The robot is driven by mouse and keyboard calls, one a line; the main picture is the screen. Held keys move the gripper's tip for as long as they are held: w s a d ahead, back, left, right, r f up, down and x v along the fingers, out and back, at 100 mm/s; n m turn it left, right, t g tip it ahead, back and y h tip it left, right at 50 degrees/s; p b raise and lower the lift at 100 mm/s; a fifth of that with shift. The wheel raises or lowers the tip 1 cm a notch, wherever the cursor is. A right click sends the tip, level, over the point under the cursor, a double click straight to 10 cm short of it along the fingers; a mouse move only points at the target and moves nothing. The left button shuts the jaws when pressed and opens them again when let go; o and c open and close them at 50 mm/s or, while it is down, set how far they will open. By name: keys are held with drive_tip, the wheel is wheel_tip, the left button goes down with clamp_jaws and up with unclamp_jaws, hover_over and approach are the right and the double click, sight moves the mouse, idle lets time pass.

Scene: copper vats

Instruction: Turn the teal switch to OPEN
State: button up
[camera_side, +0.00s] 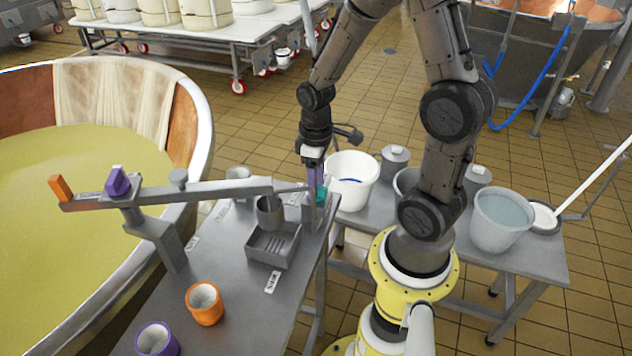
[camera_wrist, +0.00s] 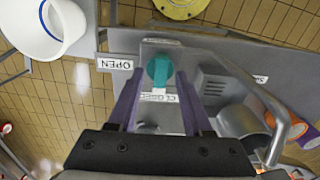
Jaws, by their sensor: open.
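The teal switch (camera_wrist: 160,70) is a round knob on a grey panel, with its narrower end toward the white CLOSED label (camera_wrist: 160,97) in the wrist view. The white OPEN label (camera_wrist: 115,64) lies to the left of the knob there. My gripper (camera_wrist: 159,79) is open, with one purple finger on each side of the switch; I cannot tell whether they touch it. In the side view, my gripper (camera_side: 316,182) points down at the table's right edge, and part of the teal switch (camera_side: 321,194) shows at its fingertips.
A grey metal arm (camera_side: 215,190) reaches across the table close left of my gripper. A drain tray (camera_side: 272,246), an orange cup (camera_side: 204,303) and a purple cup (camera_side: 157,340) stand on the table. A white bucket (camera_side: 350,182) is close right. A large vat (camera_side: 201,130) lies left.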

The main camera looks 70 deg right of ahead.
clamp_jaws()
idle(0.6)
drive_tip(key=m, duration=0.4)
drive_tip(key=shift+m, duration=0.4)
drive_tip(key=m, duration=0.4)
drive_tip(key=shift+m, duration=0.3)
drive_tip(key=m, duration=0.4)
drive_tip(key=shift+d, duration=0.1)
drive_tip(key=shift+m, duration=2.2)
